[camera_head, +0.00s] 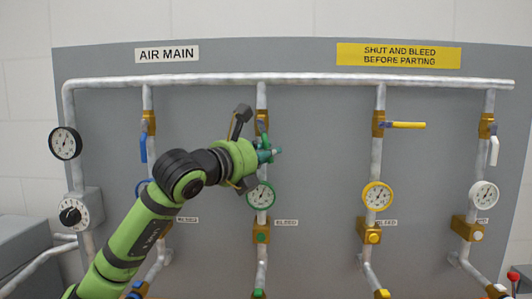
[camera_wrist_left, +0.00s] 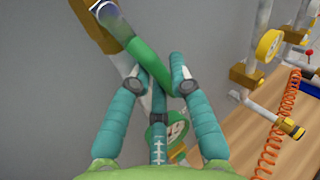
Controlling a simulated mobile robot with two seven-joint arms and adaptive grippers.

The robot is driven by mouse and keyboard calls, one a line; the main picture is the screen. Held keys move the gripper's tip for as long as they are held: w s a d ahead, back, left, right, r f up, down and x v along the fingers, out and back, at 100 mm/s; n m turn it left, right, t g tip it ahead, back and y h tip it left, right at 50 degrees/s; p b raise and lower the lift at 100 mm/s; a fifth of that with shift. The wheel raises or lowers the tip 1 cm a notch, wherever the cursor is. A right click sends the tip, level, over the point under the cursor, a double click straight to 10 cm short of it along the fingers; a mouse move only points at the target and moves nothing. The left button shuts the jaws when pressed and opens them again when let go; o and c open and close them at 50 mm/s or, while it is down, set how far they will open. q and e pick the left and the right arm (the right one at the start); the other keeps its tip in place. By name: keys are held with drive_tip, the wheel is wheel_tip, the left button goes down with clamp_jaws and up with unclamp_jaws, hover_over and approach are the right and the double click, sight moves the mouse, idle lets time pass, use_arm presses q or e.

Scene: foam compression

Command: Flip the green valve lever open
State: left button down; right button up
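The green lever (camera_wrist_left: 150,64) belongs to the second valve from the left on the grey panel. In the left wrist view it slants down from its brass valve body (camera_wrist_left: 108,40) in between my teal fingers. My left gripper (camera_wrist_left: 153,66) has its fingers apart, one on each side of the lever, with a third finger below. Whether any finger touches the lever is unclear. In the head view my left gripper (camera_head: 274,151) is at this valve, just above the green-rimmed gauge (camera_head: 261,195), and hides most of the lever. My right gripper is not in view.
The yellow lever (camera_head: 405,125) points sideways to the right. The blue lever (camera_head: 143,148) and white lever (camera_head: 494,151) hang down. A white pipe (camera_head: 300,78) crosses the panel top. An orange coiled hose (camera_wrist_left: 280,125) hangs at the right of the wrist view.

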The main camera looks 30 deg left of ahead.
use_arm(q)
drive_tip(key=shift+s+a+r+m+g+p, duration=0.2)
drive_tip(key=shift+s+a+m+g+p, duration=0.2)
drive_tip(key=shift+a+m+g+p, duration=0.4)
drive_tip(key=shift+s+f+m, duration=0.1)
drive_tip(key=shift+f+m, duration=0.1)
drive_tip(key=shift+m, duration=0.2)
drive_tip(key=c, duration=1.4)
unclamp_jaws()
drive_tip(key=shift+s+a+r, duration=0.1)
drive_tip(key=shift+s+r, duration=0.2)
drive_tip(key=shift+s, duration=1.7)
drive_tip(key=shift+s+a+r, duration=0.1)
drive_tip(key=shift+s+r, duration=0.25)
drive_tip(key=shift+s, duration=1.65)
drive_tip(key=shift+s+r, duration=0.3)
drive_tip(key=shift+s, duration=1.7)
drive_tip(key=shift+r, duration=0.1)
